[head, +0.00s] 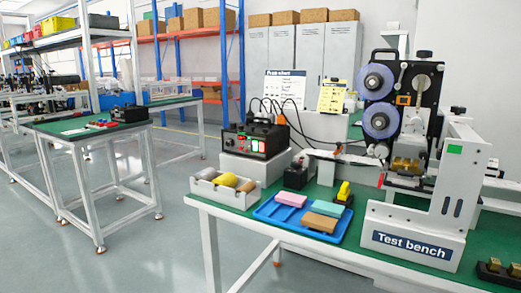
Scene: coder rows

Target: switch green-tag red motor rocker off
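A black control box (258,138) stands on a white block at the back left of the green-topped bench. Its front carries small red rockers (259,147) and green spots, too small to tell their positions. A green tag (454,149) is on the white upright frame marked "Test bench" (412,245) at the right. Another small red part (381,180) sits beside this frame's machine; I cannot tell whether it is a rocker. Neither of my grippers is in view.
A blue tray (262,213) with coloured blocks lies on the bench front. A white bin (222,190) with rolls stands left of it. Cables rise behind the control box. A coder machine with two blue reels (380,120) stands behind the frame. Open floor (185,245) lies left.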

